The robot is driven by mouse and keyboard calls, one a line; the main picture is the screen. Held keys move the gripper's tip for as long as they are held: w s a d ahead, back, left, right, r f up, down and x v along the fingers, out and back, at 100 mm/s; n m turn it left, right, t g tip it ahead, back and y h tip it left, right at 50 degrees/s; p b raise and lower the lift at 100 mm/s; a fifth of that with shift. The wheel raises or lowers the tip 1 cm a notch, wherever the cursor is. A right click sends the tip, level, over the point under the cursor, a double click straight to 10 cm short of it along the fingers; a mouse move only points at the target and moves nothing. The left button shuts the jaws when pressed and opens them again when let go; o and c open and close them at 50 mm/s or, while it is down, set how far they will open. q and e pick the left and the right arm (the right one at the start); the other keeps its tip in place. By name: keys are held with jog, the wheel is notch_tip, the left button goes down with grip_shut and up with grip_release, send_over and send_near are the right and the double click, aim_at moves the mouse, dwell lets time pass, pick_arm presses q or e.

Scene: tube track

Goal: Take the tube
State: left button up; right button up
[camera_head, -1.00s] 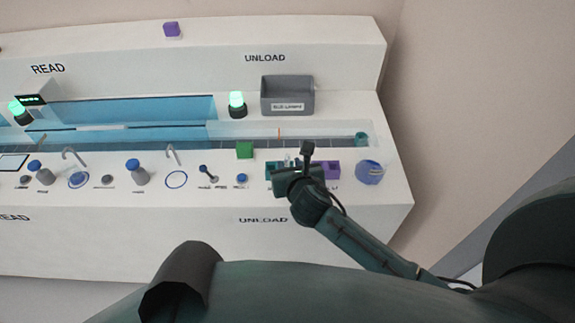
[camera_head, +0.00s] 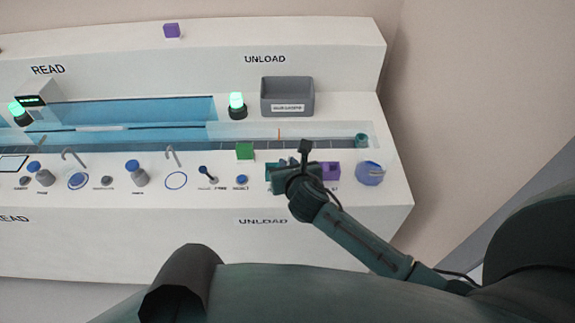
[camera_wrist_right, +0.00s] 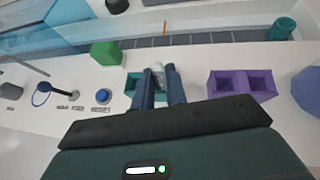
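The tube (camera_wrist_right: 158,72) is a small pale, clear piece between my right fingertips in the right wrist view. It stands at a teal holder (camera_wrist_right: 131,84) on the white bench. My right gripper (camera_wrist_right: 160,76) has one finger on each side of the tube, with a narrow gap; whether the fingers press on it cannot be told. In the head view my right gripper (camera_head: 290,168) covers most of the holder and the tube. My left gripper is not in view.
A purple two-slot holder (camera_wrist_right: 241,86) stands right of the fingers, with a blue round container (camera_head: 369,174) beyond. A green block (camera_wrist_right: 106,53) is at the left. Behind are the track and a grey bin (camera_head: 287,97). Knobs and buttons line the bench at left.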

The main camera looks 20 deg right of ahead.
grip_shut()
jog(key=shift+r+p, duration=2.5)
jog(key=shift+r, duration=0.25)
